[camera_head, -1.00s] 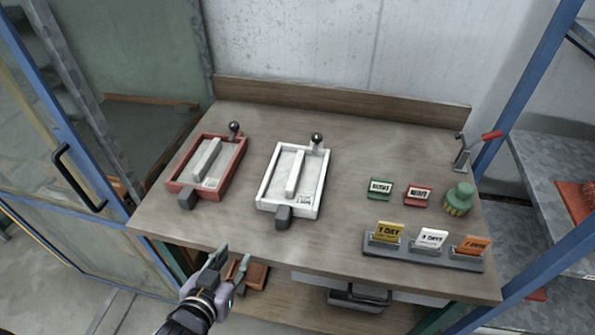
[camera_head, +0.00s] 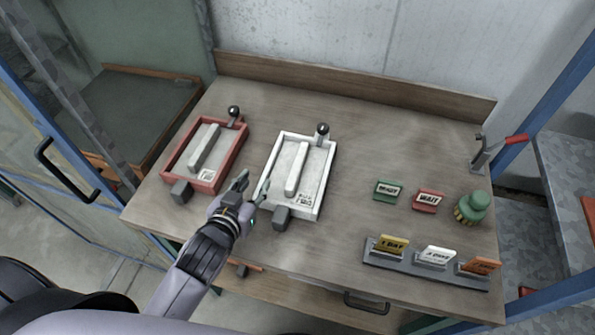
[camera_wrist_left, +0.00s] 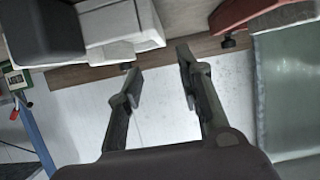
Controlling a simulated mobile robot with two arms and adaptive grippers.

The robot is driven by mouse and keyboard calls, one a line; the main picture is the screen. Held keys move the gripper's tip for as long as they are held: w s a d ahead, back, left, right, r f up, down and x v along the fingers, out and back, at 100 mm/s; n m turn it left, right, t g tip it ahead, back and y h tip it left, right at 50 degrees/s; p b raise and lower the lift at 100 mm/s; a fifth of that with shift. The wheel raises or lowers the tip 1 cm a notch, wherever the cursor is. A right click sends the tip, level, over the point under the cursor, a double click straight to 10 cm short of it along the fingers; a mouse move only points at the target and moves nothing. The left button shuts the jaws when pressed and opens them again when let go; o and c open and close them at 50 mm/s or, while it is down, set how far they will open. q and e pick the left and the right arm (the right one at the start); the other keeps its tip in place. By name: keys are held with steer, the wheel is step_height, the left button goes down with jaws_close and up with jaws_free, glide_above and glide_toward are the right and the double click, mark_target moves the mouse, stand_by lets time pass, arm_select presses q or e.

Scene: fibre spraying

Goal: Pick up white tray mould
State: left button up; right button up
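The white tray mould (camera_head: 312,197) lies on the wooden table, with a pale bar across its middle, a black ball knob at its far right corner and a dark grey block at its near end. My left gripper (camera_head: 252,186) is open and empty, just left of the mould's near left side. In the left wrist view the open fingers (camera_wrist_left: 160,75) point toward the gap between the white mould (camera_wrist_left: 115,30) on the left and the red mould (camera_wrist_left: 265,12) on the right. I cannot tell whether a finger touches the white mould. My right gripper is not in view.
The red tray mould (camera_head: 238,150) sits close on the left of my gripper. Green (camera_head: 388,190) and red (camera_head: 427,200) signs, a green-topped object (camera_head: 471,207) and a card rack (camera_head: 425,272) stand on the right. The table between mould and signs is clear.

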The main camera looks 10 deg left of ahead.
mark_target(270, 163)
arm_select(q)
steer(key=x, duration=0.3)
steer(key=shift+w+f, duration=0.1)
steer(key=shift+w, duration=0.2)
steer(key=shift+p+x, duration=0.4)
steer(key=shift+x, duration=0.4)
steer(key=shift+w+f, duration=0.15)
steer(key=shift+w, duration=0.15)
steer(key=p+x, duration=0.1)
steer(key=x, duration=0.2)
steer(key=shift+w+f, duration=0.15)
steer(key=shift+f, duration=0.05)
steer(key=shift+w+f, duration=0.25)
steer(key=shift+w, duration=0.15)
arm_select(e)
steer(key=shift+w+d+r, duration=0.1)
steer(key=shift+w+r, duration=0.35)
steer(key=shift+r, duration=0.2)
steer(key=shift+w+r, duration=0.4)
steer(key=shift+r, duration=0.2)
arm_select(q)
steer(key=shift+c, duration=0.3)
jaws_close()
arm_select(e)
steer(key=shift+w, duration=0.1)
